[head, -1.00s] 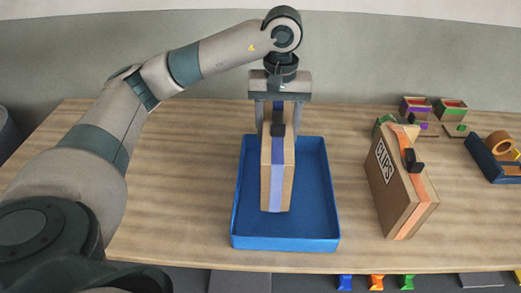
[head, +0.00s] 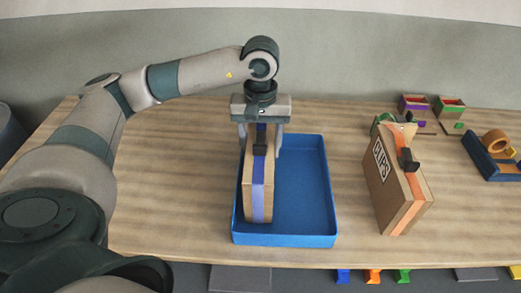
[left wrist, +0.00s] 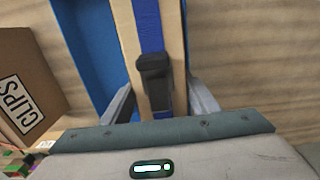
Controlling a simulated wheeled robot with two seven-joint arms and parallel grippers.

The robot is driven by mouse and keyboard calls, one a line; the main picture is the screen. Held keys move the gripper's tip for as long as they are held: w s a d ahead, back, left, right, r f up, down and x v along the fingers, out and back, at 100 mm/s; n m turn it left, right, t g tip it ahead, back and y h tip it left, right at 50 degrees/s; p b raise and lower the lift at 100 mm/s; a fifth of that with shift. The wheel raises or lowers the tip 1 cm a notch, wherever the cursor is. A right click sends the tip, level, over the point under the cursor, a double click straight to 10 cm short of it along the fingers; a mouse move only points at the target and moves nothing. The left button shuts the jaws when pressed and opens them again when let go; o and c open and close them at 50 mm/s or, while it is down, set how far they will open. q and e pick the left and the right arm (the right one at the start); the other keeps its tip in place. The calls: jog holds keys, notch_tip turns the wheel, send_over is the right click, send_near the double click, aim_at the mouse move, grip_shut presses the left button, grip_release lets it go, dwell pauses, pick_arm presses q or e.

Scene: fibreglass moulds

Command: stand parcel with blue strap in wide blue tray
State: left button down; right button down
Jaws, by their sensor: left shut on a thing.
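The parcel with the blue strap (head: 258,192) is a tall brown box with a black handle on top. It stands upright at the left side of the wide blue tray (head: 310,180). I cannot tell whether its base touches the tray floor. My left gripper (head: 260,143) is above it, with its fingers down either side of the parcel's top, shut on it. In the left wrist view the blue strap (left wrist: 148,25) and black handle (left wrist: 154,80) lie between the fingers, with the tray (left wrist: 88,45) beside them. My right gripper is not in view.
A brown CLIPS parcel with an orange strap (head: 398,188) stands to the right of the tray. Small boxes with purple (head: 415,104) and green (head: 450,105) trim and a dark blue holder (head: 490,160) are farther right. The tray's right side is empty.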

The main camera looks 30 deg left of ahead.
pick_arm(q)
notch_tip(320, 180, down, 2)
jog(key=shift+f+p, duration=0.1)
jog(key=shift+p, duration=0.25)
jog(key=shift+f, duration=0.15)
jog(key=c, duration=0.7)
grip_release()
jog(key=shift+r, duration=0.25)
